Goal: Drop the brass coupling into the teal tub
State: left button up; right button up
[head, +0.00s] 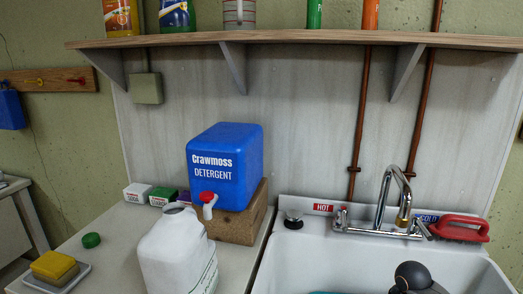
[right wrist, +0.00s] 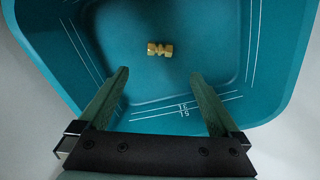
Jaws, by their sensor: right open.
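The brass coupling (right wrist: 160,49) is a small gold piece with a narrow waist. In the right wrist view it is inside the teal tub (right wrist: 285,50), over the tub floor and clear of my fingers; I cannot tell whether it touches the floor. The tub has white level lines on its inner walls. In the head view only a sliver of teal shows at the bottom edge, in the sink. My right gripper (right wrist: 160,75) is open and empty above the tub, its two green fingers wide apart. My left gripper is not in view.
The white sink (head: 300,262) has a chrome tap (head: 388,195) and a red brush (head: 459,228) behind it. Left of it, a white jug (head: 178,255) and a blue detergent container (head: 225,165) crowd the counter. A shelf (head: 300,37) runs above.

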notch_tip(320, 180, up, 12)
dwell(0.4)
jog(key=shift+r+p, duration=0.15)
jog(key=shift+p, duration=0.15)
